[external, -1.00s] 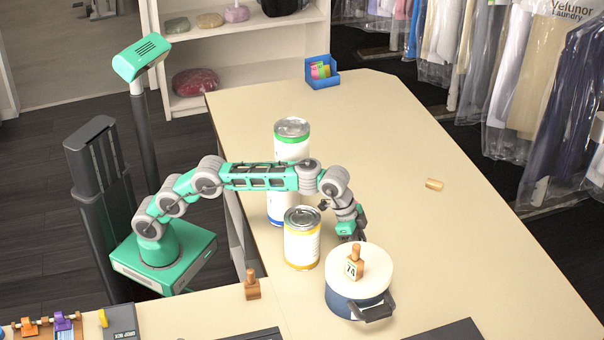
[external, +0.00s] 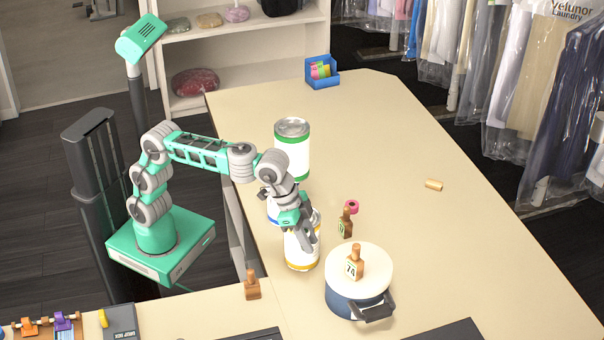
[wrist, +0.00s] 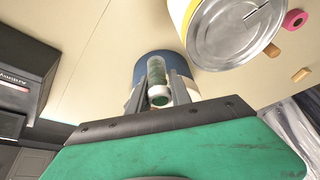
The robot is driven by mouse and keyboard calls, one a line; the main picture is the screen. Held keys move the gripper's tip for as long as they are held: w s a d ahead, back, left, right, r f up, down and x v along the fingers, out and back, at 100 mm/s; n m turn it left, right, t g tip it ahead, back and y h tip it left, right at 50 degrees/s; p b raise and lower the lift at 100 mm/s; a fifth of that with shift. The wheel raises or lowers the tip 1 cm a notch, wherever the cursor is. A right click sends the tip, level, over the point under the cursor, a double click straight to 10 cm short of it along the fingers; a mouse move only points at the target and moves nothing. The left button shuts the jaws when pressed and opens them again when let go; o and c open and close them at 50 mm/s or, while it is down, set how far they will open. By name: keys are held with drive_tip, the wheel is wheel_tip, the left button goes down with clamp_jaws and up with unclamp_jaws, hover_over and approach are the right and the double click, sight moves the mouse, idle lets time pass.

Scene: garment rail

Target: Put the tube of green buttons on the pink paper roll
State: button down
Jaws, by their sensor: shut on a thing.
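The tube of green buttons (wrist: 156,72) is a clear tube with green inside and a pale-rimmed green end. My gripper (wrist: 157,76) is shut on it in the wrist view. In the external view my gripper (external: 306,240) is over the front of the yellow-banded can, and I cannot make out the tube there. The pink paper roll (external: 352,206) is a small pink ring on the table, to the right of my gripper and apart from it. It also shows at the top right of the wrist view (wrist: 295,19).
The yellow-banded can (external: 301,262) stands close by my gripper; taller green-banded (external: 292,158) canning is behind it. A wooden stamp (external: 346,224) stands just in front of the roll. A blue pot (external: 343,300) with another stamp on its lid is nearer.

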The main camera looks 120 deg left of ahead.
drive_tip(key=s+d+f+m, duration=0.1)
drive_tip(key=s+d+f, duration=0.1)
drive_tip(key=s, duration=0.3)
drive_tip(key=s+d+f+m+h+p, duration=0.1)
drive_tip(key=s+d+f+m, duration=0.1)
drive_tip(key=s+d+f, duration=0.1)
drive_tip(key=s+d+f+m+h+p, duration=0.1)
drive_tip(key=s+f, duration=0.3)
drive_tip(key=s, duration=0.4)
drive_tip(key=shift+d+f+m, duration=0.2)
drive_tip(key=shift+d+m, duration=0.05)
drive_tip(key=shift+d, duration=0.2)
drive_tip(key=shift+d+f+m, duration=0.15)
drive_tip(key=shift+d+m, duration=0.1)
drive_tip(key=shift+d, duration=0.2)
drive_tip(key=w+a+r+m+h+p, duration=0.1)
drive_tip(key=w+a+r+m+p, duration=0.1)
drive_tip(key=w+a+r+p, duration=0.65)
drive_tip(key=w+a+r+m+p, duration=0.1)
drive_tip(key=w+a+r+p, duration=0.45)
drive_tip(key=w+p, duration=0.45)
drive_tip(key=b, duration=0.2)
hover_over(354, 206)
wheel_tip(354, 206, down, 6)
drive_tip(key=shift+g, duration=0.3)
wheel_tip(354, 206, down, 10)
drive_tip(key=b, duration=0.8)
drive_tip(key=shift+a+r, duration=0.1)
drive_tip(key=shift+r, duration=0.1)
